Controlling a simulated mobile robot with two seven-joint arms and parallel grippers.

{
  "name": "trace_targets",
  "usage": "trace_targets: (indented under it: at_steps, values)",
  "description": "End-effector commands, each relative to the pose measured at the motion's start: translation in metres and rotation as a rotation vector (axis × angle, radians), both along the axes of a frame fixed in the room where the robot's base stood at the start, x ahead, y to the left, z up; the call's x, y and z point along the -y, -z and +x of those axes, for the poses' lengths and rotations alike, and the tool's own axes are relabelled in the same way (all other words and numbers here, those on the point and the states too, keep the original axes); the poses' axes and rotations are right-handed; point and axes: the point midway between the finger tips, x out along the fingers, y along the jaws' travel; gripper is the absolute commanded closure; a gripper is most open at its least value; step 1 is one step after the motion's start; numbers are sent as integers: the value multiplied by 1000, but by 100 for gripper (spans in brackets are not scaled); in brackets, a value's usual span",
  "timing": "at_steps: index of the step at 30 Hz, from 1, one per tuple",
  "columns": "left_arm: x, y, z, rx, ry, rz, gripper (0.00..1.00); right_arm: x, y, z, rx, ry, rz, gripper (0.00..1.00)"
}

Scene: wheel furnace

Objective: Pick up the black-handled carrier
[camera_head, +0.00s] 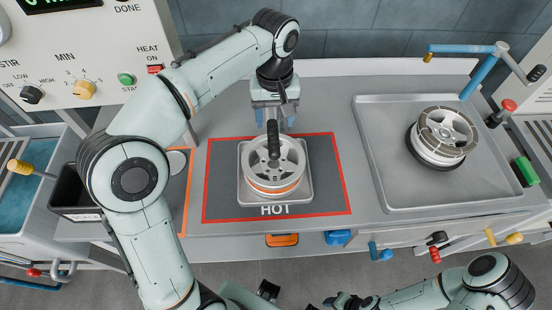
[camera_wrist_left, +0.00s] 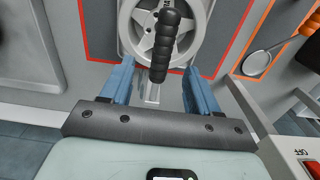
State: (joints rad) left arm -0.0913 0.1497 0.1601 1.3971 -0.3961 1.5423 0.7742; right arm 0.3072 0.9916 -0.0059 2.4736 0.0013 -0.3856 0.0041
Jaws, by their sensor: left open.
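The black-handled carrier, seen by its black handle (camera_head: 273,140) and light metal tray (camera_head: 246,198), rests on the dark, red-bordered HOT pad (camera_head: 222,170). A silver spoked wheel (camera_head: 290,165) with an orange band sits on the tray. My left gripper (camera_head: 273,120) is open above the handle's far end, with one blue finger on each side. In the left wrist view, the black handle (camera_wrist_left: 165,45) extends down to the gap of the open left gripper (camera_wrist_left: 156,75), apart from both fingers. My right gripper is out of view; only its arm shows at the bottom right.
A grey tray (camera_head: 375,150) at the right holds another wheel (camera_head: 441,135) on a dark tyre. A control panel (camera_head: 75,50) stands at the upper left, and a black bin (camera_head: 72,195) is at the left. The counter between pad and grey tray is clear.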

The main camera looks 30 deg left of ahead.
Motion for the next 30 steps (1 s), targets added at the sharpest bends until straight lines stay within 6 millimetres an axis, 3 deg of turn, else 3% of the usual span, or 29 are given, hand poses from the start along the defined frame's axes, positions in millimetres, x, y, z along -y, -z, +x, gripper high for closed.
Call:
trace_targets:
  at_steps: [3,13,21,30]
  values:
    - [-1,27,-1,-5,0,0,39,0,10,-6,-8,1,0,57]
    - [-3,55,2,-3,-2,1,39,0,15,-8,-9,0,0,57]
    - [-9,93,6,-3,-1,1,39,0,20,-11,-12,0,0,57]
    - [-9,99,7,0,0,0,39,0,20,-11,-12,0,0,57]
